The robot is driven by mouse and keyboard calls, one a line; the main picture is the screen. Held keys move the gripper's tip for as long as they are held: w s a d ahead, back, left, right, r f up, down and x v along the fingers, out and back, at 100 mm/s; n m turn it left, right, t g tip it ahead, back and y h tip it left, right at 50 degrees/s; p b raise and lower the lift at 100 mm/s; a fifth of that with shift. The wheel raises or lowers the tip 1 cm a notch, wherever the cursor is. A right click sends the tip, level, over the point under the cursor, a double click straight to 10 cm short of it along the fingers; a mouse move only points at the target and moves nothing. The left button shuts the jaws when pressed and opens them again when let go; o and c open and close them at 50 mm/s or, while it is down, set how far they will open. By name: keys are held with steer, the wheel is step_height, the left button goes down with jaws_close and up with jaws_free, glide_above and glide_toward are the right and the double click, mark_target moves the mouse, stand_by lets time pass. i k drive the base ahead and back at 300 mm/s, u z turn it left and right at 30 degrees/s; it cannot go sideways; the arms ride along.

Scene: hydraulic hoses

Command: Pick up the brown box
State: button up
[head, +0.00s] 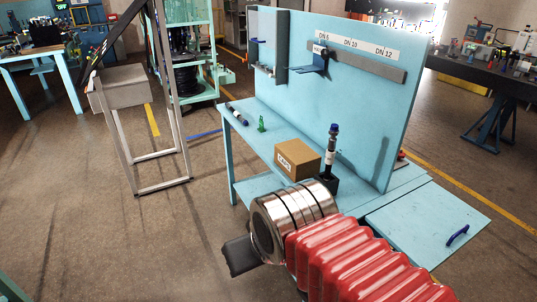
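The brown box (303,157) is a small closed carton with a white label reading "CAPS" on its front left face. My arm, with red bellows and a silver wrist, fills the bottom right. A dark part of my gripper (240,256) shows at the wrist's left end, in front of and below the box in the picture. It looks apart from the box. The fingertips cannot be made out clearly.
A blue back panel (350,105) rises behind. A blue handle (457,235) is on the right-hand surface.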

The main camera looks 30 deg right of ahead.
mark_target(300, 162)
steer(key=u, duration=0.5)
steer(key=i, duration=2.25)
steer(key=z, duration=0.4)
steer(key=i, duration=0.65)
steer(key=z, duration=1.05)
steer(key=i, duration=0.9)
steer(key=z, duration=0.65)
